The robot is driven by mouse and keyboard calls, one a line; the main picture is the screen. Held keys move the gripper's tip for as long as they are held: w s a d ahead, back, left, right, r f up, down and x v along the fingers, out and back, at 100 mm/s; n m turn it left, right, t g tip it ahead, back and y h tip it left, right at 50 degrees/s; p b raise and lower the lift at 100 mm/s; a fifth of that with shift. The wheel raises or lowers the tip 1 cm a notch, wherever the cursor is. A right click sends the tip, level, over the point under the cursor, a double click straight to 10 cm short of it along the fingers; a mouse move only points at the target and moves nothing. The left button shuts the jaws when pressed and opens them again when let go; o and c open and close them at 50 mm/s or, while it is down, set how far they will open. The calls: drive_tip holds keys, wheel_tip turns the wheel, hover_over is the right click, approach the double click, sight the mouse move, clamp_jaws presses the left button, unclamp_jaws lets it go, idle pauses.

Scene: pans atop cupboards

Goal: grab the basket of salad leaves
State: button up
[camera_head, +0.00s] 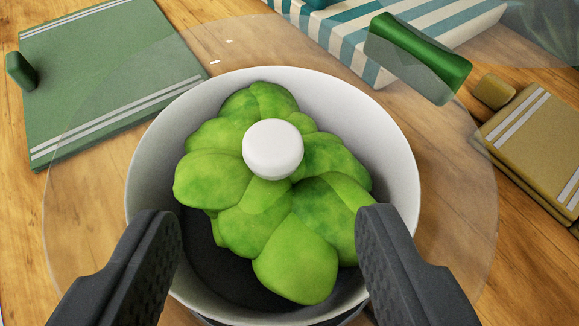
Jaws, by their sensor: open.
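A round white pan-like container (402,170) with a dark bottom holds a heap of bright green salad leaves (295,250). It fills the middle of the view. A clear round lid, wider in view than the container, shows over it, with a white knob (273,149) in front of the leaves. I cannot tell whether the lid touches the rim. My gripper (270,213) is open, its two dark fingers spread left and right across the near part of the container. Nothing is seen held between them. The container's near outer side is partly hidden by the fingers.
A green handle (420,58) lies at the upper right, partly behind the clear lid. A green striped cloth or board (105,70) is at upper left, a teal-and-white striped cloth (385,30) at the top, and a tan striped item (535,140) at right. Wooden surface (75,225) shows between.

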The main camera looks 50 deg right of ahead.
sight(273, 154)
drive_tip(key=shift+b+x, duration=1)
drive_tip(key=shift+x, duration=3.3)
drive_tip(key=shift+s, duration=0.1)
clamp_jaws()
